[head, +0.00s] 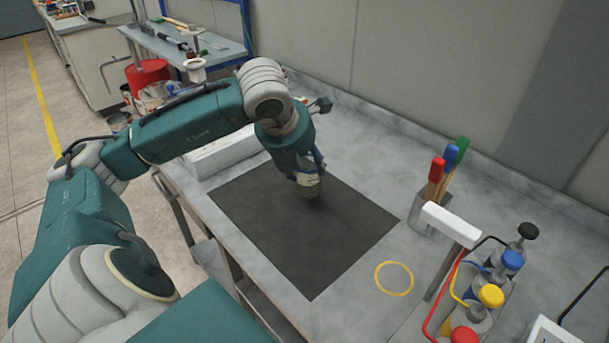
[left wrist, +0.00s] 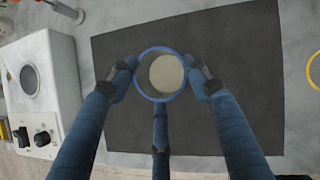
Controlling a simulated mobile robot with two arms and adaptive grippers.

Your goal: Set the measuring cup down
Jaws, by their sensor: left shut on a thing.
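The measuring cup (left wrist: 158,96) is round with a blue rim and a pale inside. My left gripper (left wrist: 162,74) is shut on it, with fingers on both sides of the cup in the left wrist view. In the head view my left gripper (head: 309,181) points down over the dark mat (head: 265,220), and the cup shows only as a small pale shape below the fingers. A dark shadow lies on the mat beneath it. I cannot tell whether the cup touches the mat. The mat also shows in the left wrist view (left wrist: 250,60). My right gripper is not in view.
A white box-shaped device (head: 222,152) stands at the mat's far left edge. A yellow ring (head: 394,278) marks the bare table right of the mat. A holder (head: 428,214) with coloured-handled tools and several colour-capped bottles (head: 490,297) stand further right. Most of the mat is clear.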

